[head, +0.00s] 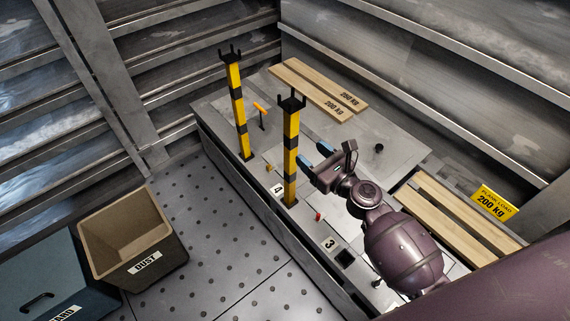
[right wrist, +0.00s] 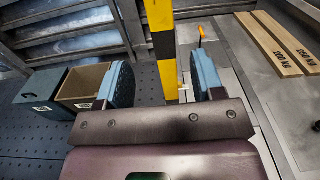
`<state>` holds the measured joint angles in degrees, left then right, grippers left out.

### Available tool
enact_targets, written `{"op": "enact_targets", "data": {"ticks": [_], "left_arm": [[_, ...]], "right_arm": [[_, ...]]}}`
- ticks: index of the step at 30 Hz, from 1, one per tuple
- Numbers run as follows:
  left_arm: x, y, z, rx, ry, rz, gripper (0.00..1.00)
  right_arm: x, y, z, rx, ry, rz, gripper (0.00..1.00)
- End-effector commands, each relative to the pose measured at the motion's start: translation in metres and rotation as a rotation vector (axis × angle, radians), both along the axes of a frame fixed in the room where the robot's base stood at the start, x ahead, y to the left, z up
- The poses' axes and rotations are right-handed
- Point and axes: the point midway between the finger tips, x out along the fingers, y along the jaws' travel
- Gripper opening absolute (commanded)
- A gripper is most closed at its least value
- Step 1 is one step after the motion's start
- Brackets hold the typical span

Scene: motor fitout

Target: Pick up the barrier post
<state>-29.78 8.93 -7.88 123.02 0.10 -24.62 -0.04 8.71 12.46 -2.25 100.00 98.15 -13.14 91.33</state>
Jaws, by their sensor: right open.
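Two yellow-and-black barrier posts with dark forked tops stand upright on the grey bench in the head view. The far one (head: 238,108) is at the bench's left end, and the near one (head: 291,150) is by its front edge beside a label "4". My right gripper (head: 313,156), with blue finger pads, is open just right of the near post. In the right wrist view a post (right wrist: 163,45) shows between the two open fingers (right wrist: 163,82); its lower part is hidden by the gripper's body. I cannot tell whether the fingers touch it. My left gripper is not in view.
An orange-handled tool (head: 260,108) stands between the posts. Wooden planks (head: 318,88) lie at the back, and more planks (head: 455,215) at the right near a yellow load sign (head: 494,205). A dust bin (head: 133,245) stands on the floor at left. Ribbed metal walls enclose the bench.

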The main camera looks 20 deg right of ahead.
Motion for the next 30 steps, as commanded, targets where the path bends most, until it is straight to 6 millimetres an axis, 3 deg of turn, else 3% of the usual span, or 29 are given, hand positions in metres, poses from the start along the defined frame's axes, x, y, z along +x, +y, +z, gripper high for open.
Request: {"op": "enact_targets", "data": {"ticks": [5,15,22,30], "left_arm": [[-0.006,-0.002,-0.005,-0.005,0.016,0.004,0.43],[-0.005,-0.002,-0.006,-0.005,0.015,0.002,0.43],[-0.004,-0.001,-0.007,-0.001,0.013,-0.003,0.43],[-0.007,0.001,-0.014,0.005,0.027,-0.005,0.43]], "right_arm": [[0.008,0.003,0.000,0.039,0.013,0.001,0.62],[0.048,0.017,-0.001,0.033,0.013,0.001,0.62],[0.059,0.021,-0.003,0.033,0.014,0.000,0.62],[0.091,0.030,-0.007,0.033,0.015,0.002,0.62]]}}
